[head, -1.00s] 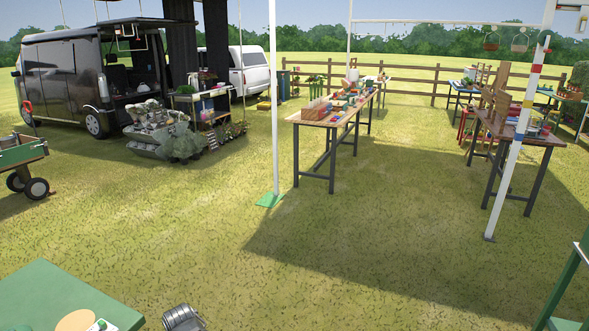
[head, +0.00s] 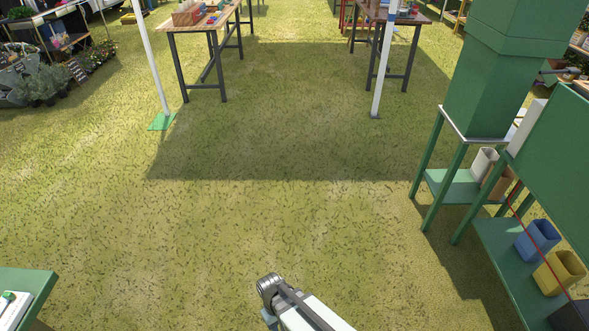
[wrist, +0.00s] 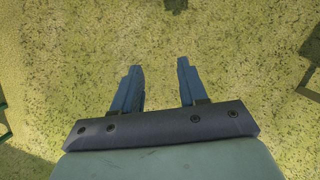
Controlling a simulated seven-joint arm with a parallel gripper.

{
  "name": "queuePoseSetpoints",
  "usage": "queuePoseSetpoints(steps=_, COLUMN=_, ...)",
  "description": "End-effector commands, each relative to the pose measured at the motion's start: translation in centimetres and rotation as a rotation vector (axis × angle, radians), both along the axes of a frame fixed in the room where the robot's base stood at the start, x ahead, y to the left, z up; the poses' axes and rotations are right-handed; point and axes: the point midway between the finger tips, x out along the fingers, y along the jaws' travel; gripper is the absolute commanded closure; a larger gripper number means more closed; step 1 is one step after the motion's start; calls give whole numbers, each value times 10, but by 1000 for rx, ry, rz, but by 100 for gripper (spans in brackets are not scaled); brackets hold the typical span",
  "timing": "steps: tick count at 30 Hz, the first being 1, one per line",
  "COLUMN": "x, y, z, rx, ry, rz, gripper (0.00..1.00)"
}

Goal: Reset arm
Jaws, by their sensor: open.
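My gripper (wrist: 160,88) shows in the wrist view with its two blue-grey fingers apart and nothing between them. It hangs over bare grass. In the head view my arm's grey and white end (head: 290,300) is at the bottom centre, above the grass, touching nothing visible. The fingers are mostly hidden there.
A green table (head: 28,285) is at the lower left. Green shelving (head: 475,215) with blue and yellow containers (head: 540,238) stands at the right. A wooden-topped table (head: 195,22) and poles are farther off. The grass between is clear.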

Motion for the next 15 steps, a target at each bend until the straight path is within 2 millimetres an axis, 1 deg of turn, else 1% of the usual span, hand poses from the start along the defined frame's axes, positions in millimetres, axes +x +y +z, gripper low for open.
queuePoseSetpoints(steps=1, x=-11, y=-22, z=-5, rx=-14, ry=23, rz=-36, gripper=57)
queuePoseSetpoints(steps=6, x=-38, y=-76, z=-22, rx=-49, ry=88, rz=-137, gripper=57)
queuePoseSetpoints(steps=9, x=-55, y=-104, z=-31, rx=-65, ry=128, rz=-196, gripper=57)
queuePoseSetpoints(steps=15, x=-88, y=-148, z=-46, rx=-88, ry=200, rz=-315, gripper=57)
